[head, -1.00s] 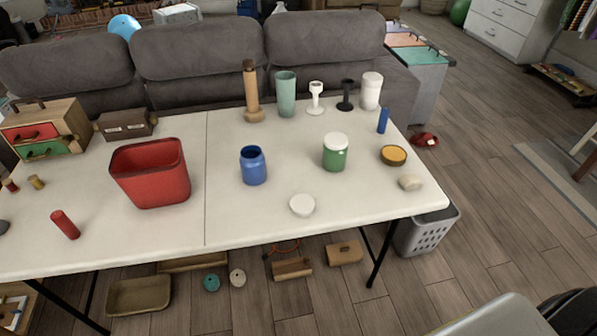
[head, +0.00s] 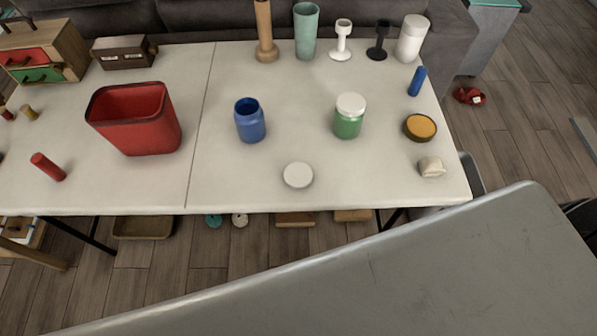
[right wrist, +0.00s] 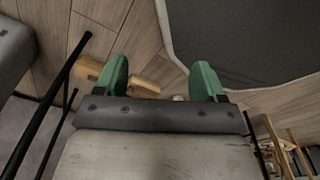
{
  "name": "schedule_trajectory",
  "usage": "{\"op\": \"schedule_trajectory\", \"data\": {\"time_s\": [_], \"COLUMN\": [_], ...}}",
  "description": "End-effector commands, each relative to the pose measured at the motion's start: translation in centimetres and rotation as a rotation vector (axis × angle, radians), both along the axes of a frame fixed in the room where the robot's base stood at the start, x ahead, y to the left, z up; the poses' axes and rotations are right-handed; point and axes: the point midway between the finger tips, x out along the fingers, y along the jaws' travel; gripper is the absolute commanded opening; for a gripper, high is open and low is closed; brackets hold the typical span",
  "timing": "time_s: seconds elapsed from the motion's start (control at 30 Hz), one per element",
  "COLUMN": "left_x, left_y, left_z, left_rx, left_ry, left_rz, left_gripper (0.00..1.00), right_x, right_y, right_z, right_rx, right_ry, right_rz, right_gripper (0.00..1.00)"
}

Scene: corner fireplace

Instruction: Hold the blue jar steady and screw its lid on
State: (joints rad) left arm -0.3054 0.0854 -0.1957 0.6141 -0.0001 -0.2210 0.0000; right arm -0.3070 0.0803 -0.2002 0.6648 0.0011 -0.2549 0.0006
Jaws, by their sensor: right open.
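The blue jar (head: 250,121) stands upright and open on the white table in the head view, with nothing on its mouth. A round white lid (head: 298,175) lies flat on the table, to the right of the jar and closer to the near edge. My right gripper (right wrist: 164,84) shows only in the right wrist view. Its two green fingers are spread apart with nothing between them, below table height with floor behind. It touches neither jar nor lid. My left gripper is not in view.
On the white table (head: 232,187), a green jar (head: 348,118) with a white lid stands right of the blue jar. A red bin (head: 138,122) stands left. Several tall items line the back. A yellow-topped tin (head: 420,127) and a small pale cup (head: 431,167) sit at right.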

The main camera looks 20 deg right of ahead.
Motion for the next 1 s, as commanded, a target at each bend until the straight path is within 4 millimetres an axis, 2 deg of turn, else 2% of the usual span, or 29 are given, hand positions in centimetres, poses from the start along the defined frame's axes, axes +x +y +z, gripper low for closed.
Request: {"op": "schedule_trajectory", "data": {"time_s": [0.03, 0.17, 0.27, 0.4, 0.5, 0.7, 1.0], "left_x": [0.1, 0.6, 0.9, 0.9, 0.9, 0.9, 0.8], "left_y": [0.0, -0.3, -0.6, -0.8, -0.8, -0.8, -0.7], "left_z": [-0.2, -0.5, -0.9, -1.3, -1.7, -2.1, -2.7], "left_rx": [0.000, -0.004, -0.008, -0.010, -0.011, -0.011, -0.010], "left_ry": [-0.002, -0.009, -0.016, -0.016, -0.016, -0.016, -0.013], "left_rz": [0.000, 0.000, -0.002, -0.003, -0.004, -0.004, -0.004], "left_gripper": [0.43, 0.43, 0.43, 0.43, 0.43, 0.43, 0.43], "right_x": [1.3, 5.7, 9.4, 13.9, 16.3, 18.6, 19.8], "right_y": [0.3, 1.0, 1.8, 2.6, 3.1, 3.6, 4.6], "right_z": [0.3, 2.3, 5.1, 10.2, 14.6, 22.2, 31.1], "right_rx": [0.003, 0.009, 0.015, 0.024, 0.030, 0.040, 0.075], "right_ry": [-0.013, -0.041, -0.065, -0.098, -0.120, -0.155, -0.200], "right_rz": [-0.003, -0.011, -0.018, -0.026, -0.032, -0.037, -0.037], "right_gripper": [0.78, 0.98, 1.00, 1.00, 1.00, 1.00, 1.00]}}
